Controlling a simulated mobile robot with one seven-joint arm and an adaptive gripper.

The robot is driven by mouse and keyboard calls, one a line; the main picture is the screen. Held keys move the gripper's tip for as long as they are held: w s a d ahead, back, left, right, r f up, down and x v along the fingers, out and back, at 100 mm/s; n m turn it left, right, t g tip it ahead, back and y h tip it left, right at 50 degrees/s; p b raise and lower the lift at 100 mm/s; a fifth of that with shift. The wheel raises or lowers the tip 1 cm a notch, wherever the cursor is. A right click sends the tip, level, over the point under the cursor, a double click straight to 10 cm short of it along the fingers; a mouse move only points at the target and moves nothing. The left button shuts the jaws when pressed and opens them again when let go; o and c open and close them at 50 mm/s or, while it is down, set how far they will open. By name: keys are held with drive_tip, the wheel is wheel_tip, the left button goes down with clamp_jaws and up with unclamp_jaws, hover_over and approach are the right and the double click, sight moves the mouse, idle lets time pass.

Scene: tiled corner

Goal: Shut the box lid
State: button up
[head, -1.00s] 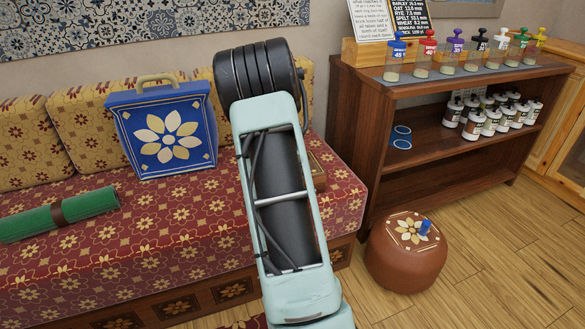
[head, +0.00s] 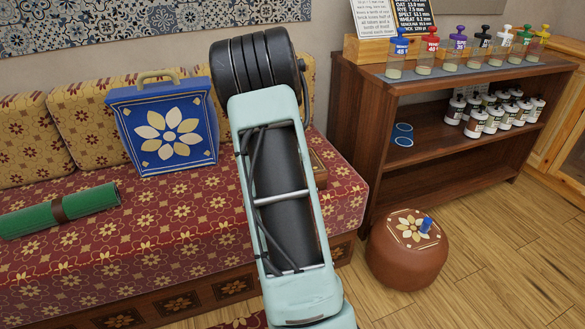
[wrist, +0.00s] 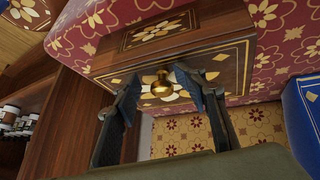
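A wooden face with a flower inlay shows above the panel in the wrist view. I cannot tell for certain how far the lid stands open. My gripper (wrist: 160,92) is open, with its two dark fingers on either side of the knob in the picture. Contact with the knob cannot be made out. In the head view my arm hides most of the box; only a brown edge (head: 319,171) shows at its right, on the sofa seat.
The red patterned sofa (head: 150,235) holds a blue flowered case (head: 165,130) and a green roll (head: 60,210). A wooden shelf (head: 450,160) with bottles stands at the right. A brown pouffe (head: 405,260) stands on the floor before it, with clear floor around it.

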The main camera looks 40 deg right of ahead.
drive_tip(key=v, duration=1)
drive_tip(key=shift+w+a+r, duration=0.15)
drive_tip(key=shift+a+r, duration=0.05)
drive_tip(key=shift+r, duration=0.05)
